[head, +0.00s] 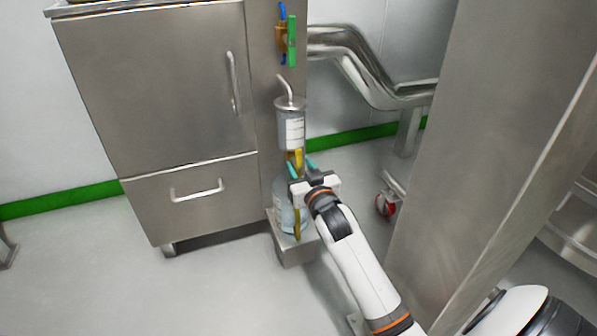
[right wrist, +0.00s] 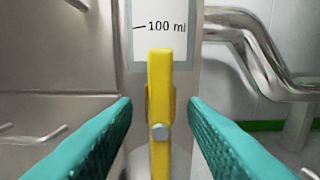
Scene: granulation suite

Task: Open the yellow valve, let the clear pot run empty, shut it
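The clear pot (head: 291,128) is mounted at the right edge of the steel cabinet, with a metal lid and bent pipe on top. Its white label reads 100 ml in the right wrist view (right wrist: 165,28). I cannot tell how much liquid it holds. The yellow valve (head: 295,157) is just below the pot. Its lever (right wrist: 160,85) stands upright in the right wrist view, between my teal fingers with a gap on both sides. My right gripper (head: 303,167) is open in front of it. My left gripper is not in view.
A clear bottle (head: 283,208) stands below the valve on a small steel stand (head: 294,254), partly hidden by my right gripper. A steel cabinet (head: 155,100) is to the left. A large steel panel (head: 480,130) stands close on the right. Steel pipes (head: 385,92) run behind.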

